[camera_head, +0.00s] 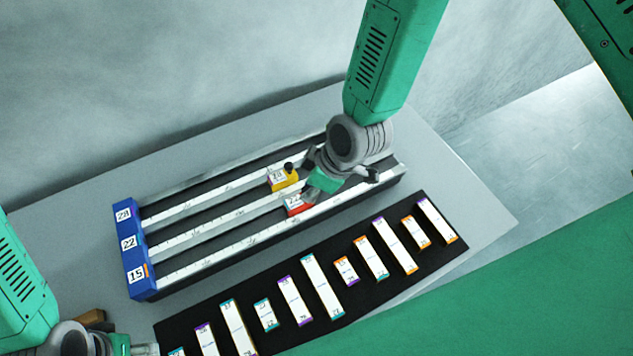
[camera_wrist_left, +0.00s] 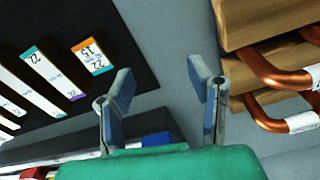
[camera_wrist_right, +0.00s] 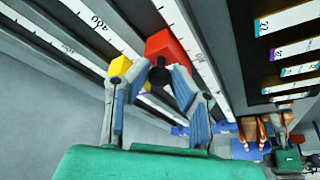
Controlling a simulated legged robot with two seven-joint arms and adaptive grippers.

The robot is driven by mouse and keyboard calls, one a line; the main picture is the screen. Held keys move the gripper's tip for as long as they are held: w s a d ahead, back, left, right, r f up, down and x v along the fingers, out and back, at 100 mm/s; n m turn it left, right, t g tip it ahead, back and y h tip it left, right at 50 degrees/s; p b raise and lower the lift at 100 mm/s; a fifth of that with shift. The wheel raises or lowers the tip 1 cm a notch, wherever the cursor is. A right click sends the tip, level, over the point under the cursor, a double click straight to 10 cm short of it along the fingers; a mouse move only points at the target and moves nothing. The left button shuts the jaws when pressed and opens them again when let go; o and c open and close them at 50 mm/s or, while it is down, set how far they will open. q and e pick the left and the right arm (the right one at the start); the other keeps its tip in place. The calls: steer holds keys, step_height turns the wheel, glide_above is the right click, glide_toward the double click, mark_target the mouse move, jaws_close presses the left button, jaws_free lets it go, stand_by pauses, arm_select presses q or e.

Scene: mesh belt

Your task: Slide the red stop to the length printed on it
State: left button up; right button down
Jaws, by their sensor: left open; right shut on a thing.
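The red stop (camera_head: 295,204) sits on the rail nearest the black mat, right of its middle. It bears a small white label whose number is too small to read surely. In the right wrist view the red stop (camera_wrist_right: 168,46) has a black knob between my fingers. My right gripper (camera_wrist_right: 160,82) is shut on that knob; in the head view its body partly covers the rails. The rails carry ruler scales (camera_head: 215,252) and end at a blue block (camera_head: 133,258) with number labels. My left gripper (camera_wrist_left: 160,78) is open and empty, away from the rails.
A yellow stop (camera_head: 284,180) with a dark knob sits on the neighbouring rail, close to my right gripper. A black mat (camera_head: 375,290) holds several white strips with coloured ends. Wooden pieces with copper-coloured handles (camera_wrist_left: 270,75) are beside my left gripper.

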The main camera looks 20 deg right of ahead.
steer(key=c, duration=1.5)
jaws_free()
steer(key=shift+w+r, duration=0.2)
steer(key=shift+w, duration=0.25)
steer(key=shift+c, duration=0.2)
steer(key=shift+o, duration=0.6)
steer(key=shift+d+f, duration=0.15)
steer(key=shift+d, duration=0.05)
steer(key=shift+s+d, duration=0.1)
steer(key=v, duration=1.2)
steer(key=shift+c, duration=0.4)
